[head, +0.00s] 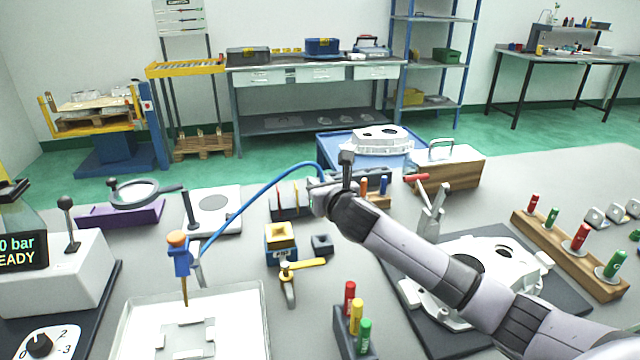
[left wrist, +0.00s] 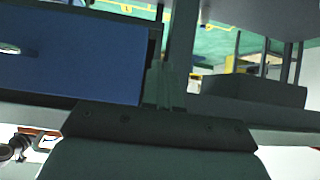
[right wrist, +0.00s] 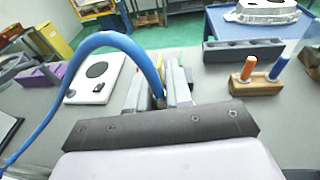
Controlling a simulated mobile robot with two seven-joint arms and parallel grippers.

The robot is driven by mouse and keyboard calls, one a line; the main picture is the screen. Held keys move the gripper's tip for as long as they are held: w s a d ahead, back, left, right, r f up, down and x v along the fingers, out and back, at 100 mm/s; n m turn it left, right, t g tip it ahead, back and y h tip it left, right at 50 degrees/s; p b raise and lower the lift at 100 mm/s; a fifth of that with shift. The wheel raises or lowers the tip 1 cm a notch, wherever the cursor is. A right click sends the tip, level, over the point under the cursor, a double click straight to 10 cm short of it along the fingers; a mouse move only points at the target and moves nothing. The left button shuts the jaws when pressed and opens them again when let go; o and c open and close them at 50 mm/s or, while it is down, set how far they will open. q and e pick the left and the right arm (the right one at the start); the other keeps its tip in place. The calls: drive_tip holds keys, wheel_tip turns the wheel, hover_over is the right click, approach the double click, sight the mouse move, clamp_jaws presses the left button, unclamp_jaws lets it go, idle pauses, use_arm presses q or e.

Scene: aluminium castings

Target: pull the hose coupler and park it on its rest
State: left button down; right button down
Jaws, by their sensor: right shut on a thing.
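My right gripper (head: 322,190) is shut on the end of a blue hose (head: 262,190), above the middle of the table. In the right wrist view the hose (right wrist: 103,40) arches from the left down between the two fingers. The coupler itself is mostly hidden by the fingers. The hose's other end meets a blue tool with an orange top (head: 181,258) above the pale tray. A small dark block with a recess (head: 322,244) stands below the gripper; I cannot tell if it is the rest. My left gripper (left wrist: 165,88) looks shut and empty, in its own wrist view only.
A yellow-handled valve (head: 290,280) and a yellow-topped block (head: 280,238) stand near the small dark block. Colored markers (head: 356,315) stand in front. A casting (head: 470,270) lies under my right arm. A wooden box (head: 447,170) stands behind. The pale tray (head: 245,300) is front left.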

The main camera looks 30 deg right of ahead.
drive_tip(key=shift+f+b, duration=1.7)
drive_tip(key=shift+f, duration=1.15)
drive_tip(key=shift+p, duration=0.55)
drive_tip(key=shift+p, duration=0.55)
drive_tip(key=shift+f+b, duration=1)
drive_tip(key=shift+f, duration=0.75)
drive_tip(key=c, duration=1)
unclamp_jaws()
drive_tip(key=shift+r, duration=0.1)
drive_tip(key=shift+o, duration=0.2)
